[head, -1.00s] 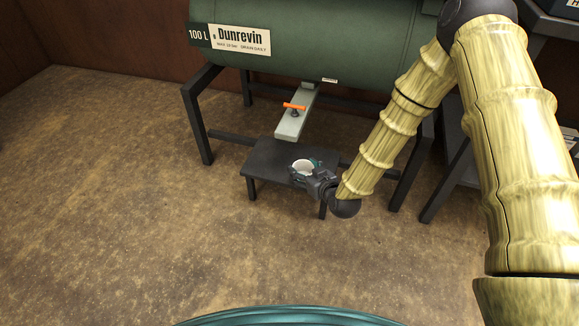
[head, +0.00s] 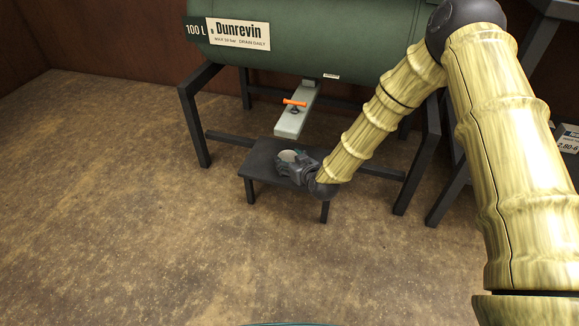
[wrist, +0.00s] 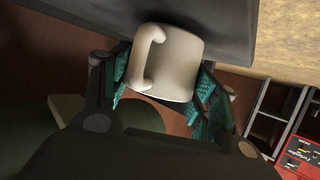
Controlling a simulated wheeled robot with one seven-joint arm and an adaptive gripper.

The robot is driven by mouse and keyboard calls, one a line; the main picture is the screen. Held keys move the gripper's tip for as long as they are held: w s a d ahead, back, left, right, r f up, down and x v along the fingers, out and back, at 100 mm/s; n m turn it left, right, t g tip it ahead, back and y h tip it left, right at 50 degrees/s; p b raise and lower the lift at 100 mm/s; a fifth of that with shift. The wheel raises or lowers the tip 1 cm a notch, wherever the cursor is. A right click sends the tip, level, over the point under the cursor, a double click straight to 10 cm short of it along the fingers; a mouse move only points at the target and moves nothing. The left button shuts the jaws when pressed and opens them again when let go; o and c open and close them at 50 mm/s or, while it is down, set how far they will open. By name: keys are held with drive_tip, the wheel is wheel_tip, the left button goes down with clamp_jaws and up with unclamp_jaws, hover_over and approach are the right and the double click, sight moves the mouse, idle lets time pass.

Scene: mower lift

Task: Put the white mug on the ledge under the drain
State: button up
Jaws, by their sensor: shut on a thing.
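The white mug (head: 288,155) shows in the head view as a pale rim at my gripper, over the dark ledge (head: 257,160). In the wrist view the mug (wrist: 178,65) sits between the two teal-padded fingers, its handle on the left side. My gripper (head: 286,163) is shut on the mug, and it fills the lower wrist view (wrist: 160,85). The drain (head: 293,122), a grey-green arm with an orange lever (head: 294,102), hangs from the tank above and behind the mug. I cannot tell whether the mug's base touches the ledge.
The green tank (head: 330,40) labelled Dunrevin rests on a dark frame (head: 195,120) whose legs stand around the ledge. Another dark stand is at the right. In the wrist view, a red labelled thing (wrist: 302,155) is at lower right. The floor (head: 110,210) to the left is clear.

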drive_tip(key=shift+f, duration=0.45)
drive_tip(key=o, duration=1.1)
drive_tip(key=shift+r, duration=0.1)
drive_tip(key=shift+s+r, duration=0.1)
drive_tip(key=shift+r, duration=0.05)
drive_tip(key=p+v, duration=0.5)
drive_tip(key=v, duration=0.6)
drive_tip(key=shift+s+d, duration=0.25)
